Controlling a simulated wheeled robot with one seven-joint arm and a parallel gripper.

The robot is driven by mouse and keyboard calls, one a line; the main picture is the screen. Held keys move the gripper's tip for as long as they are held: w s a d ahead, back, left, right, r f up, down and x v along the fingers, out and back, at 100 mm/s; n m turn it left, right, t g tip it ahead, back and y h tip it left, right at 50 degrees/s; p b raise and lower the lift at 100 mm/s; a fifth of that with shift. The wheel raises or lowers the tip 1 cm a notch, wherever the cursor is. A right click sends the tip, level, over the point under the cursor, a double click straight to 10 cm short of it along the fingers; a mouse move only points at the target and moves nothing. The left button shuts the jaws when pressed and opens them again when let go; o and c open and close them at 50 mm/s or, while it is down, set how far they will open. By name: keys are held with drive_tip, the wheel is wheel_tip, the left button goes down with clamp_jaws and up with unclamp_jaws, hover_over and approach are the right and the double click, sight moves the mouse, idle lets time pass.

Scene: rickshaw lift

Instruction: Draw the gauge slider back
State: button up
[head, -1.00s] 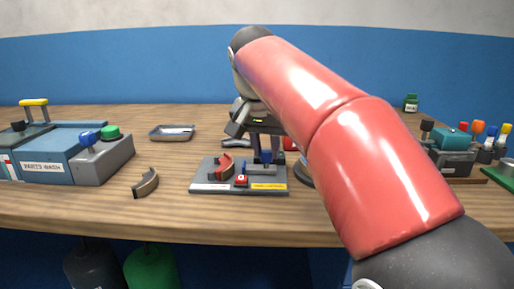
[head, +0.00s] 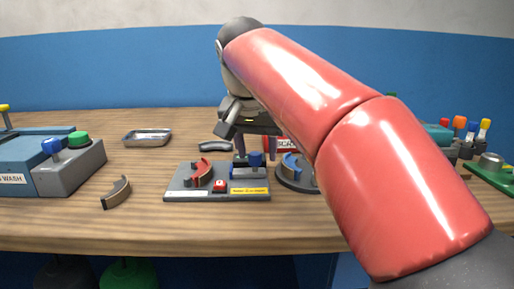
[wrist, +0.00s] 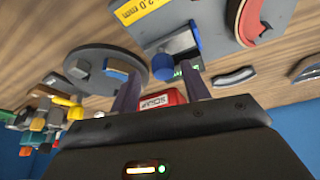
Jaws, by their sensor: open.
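The gauge is a grey plate (head: 180,181) on the bench with a red curved shoe (head: 202,172), a red button and a yellow label. Its slider is a grey block (head: 248,173) with a blue knob (head: 255,159), at the plate's right side. In the wrist view the blue knob (wrist: 163,68) shows just past the fingertips, in line with the gap between them. My gripper (wrist: 160,88) is open and empty, pointing down near the knob. I cannot tell whether a finger touches it. In the head view my arm partly hides the gripper.
A round grey stand (head: 294,183) with a blue curved piece sits close right of the gauge. A red scrap box (wrist: 160,98) is behind. A loose curved shoe (head: 117,192), a metal tray (head: 147,137) and a parts washer (head: 60,165) are left. Bare bench lies in front.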

drive_tip(key=d+p+v, duration=0.1)
drive_tip(key=v, duration=0.6)
drive_tip(key=shift+a+r+p, duration=0.3)
drive_tip(key=shift+a+p, duration=0.1)
drive_tip(key=shift+a, duration=0.1)
drive_tip(key=shift+s, duration=0.1)
